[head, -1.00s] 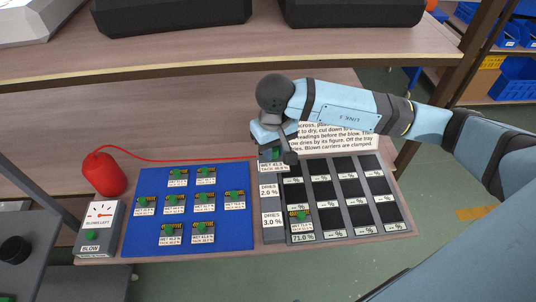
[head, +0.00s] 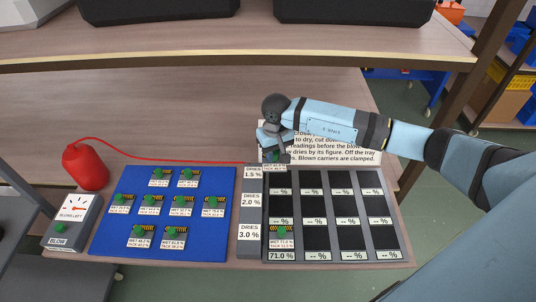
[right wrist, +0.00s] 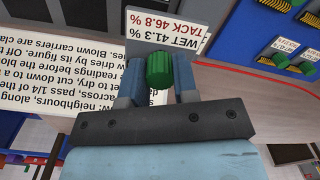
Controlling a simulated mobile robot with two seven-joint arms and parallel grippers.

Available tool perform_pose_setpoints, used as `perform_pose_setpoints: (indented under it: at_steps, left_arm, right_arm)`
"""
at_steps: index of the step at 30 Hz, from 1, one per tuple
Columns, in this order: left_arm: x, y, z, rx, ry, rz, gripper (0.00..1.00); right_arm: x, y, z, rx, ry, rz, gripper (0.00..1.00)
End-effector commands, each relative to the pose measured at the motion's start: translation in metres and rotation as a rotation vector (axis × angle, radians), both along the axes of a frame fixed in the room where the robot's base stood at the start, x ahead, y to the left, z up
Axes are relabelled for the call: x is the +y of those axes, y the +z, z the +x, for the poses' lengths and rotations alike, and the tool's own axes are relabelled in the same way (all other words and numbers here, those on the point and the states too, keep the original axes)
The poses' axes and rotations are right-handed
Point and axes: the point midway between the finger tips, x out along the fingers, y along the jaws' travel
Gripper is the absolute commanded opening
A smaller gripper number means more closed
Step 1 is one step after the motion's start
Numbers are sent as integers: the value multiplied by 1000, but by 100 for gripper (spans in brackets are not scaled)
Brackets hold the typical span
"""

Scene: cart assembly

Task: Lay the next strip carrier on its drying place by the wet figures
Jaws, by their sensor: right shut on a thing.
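My right gripper (head: 274,150) is shut on the green knob of a strip carrier (head: 275,166), held at the back edge of the drying tray's left column. The right wrist view shows this carrier (right wrist: 165,30) between the fingers, its label reading WET 41.3 %, TACK 46.8 %. The drying tray (head: 334,257) has rows marked DRIES 1.5 %, 2.0 % and 3.0 %. One carrier (head: 282,236) lies in the front-left place, above a 71.0 % figure. The other visible places are dark, with blank readouts. Several carriers with green knobs lie on the blue mat (head: 110,218). My left gripper is not in view.
A blow box (head: 70,222) with a dial stands at the left, and a red bulb (head: 85,167) with a red hose lies behind it. A printed notice (head: 345,150) stands behind the tray. A shelf (head: 250,45) with black cases runs above.

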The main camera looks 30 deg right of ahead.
Motion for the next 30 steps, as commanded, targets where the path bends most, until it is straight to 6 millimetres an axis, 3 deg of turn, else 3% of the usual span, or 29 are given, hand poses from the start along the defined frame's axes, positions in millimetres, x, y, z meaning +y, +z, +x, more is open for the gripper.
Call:
perform_pose_setpoints:
  at_steps: [1, 7, 21, 30]
  left_arm:
    - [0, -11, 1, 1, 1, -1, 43]
    - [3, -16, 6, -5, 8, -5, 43]
    - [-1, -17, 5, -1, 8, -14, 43]
    - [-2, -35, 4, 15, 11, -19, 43]
  right_arm:
    - [-9, -24, 5, 2, -12, -2, 4]
    - [-35, -62, 17, 0, -32, -11, 4]
    - [-42, -70, 19, -1, -37, -14, 4]
    - [-42, -83, 18, 0, -46, -15, 4]
